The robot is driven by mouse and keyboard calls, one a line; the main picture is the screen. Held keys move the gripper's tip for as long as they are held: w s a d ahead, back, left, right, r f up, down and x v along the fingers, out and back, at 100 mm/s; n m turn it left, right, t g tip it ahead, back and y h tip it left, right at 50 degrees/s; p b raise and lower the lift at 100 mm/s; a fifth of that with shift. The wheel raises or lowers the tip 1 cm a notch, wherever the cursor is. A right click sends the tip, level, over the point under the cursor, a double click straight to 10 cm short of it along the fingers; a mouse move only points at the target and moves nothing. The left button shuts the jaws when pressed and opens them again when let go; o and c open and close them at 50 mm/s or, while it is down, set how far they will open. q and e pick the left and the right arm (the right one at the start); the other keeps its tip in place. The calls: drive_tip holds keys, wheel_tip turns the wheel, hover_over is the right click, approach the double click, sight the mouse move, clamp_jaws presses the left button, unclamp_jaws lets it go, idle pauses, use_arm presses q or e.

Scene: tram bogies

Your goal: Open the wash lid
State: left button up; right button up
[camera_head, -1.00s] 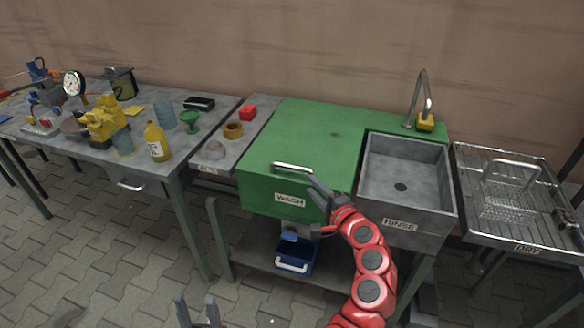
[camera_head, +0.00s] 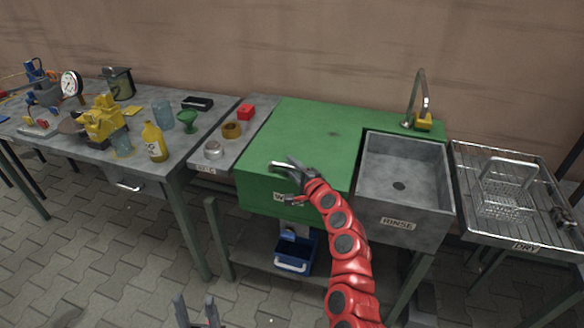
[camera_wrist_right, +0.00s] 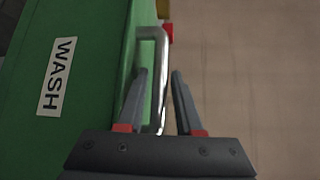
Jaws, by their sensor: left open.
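The green wash lid (camera_head: 310,130) lies shut over the wash basin, left of the rinse sink. Its metal handle (camera_head: 281,165) is at the front edge. My right gripper (camera_head: 287,172) is at the handle, partly covering it and the WASH label. In the right wrist view, the handle (camera_wrist_right: 158,45) runs between the two spread fingers of my right gripper (camera_wrist_right: 160,75), close to the left finger, with a gap to the right one. The WASH label (camera_wrist_right: 57,76) is on the green front face. My left gripper (camera_head: 197,305) is open and empty, low at the bottom edge.
The rinse sink (camera_head: 402,175) with a tap (camera_head: 420,100) is right of the lid. A drying rack (camera_head: 510,195) stands further right. The left workbench (camera_head: 85,155) holds a yellow bottle (camera_head: 155,142), cups and tools. A blue bin (camera_head: 294,254) is below the lid.

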clamp_jaws()
idle(1.5)
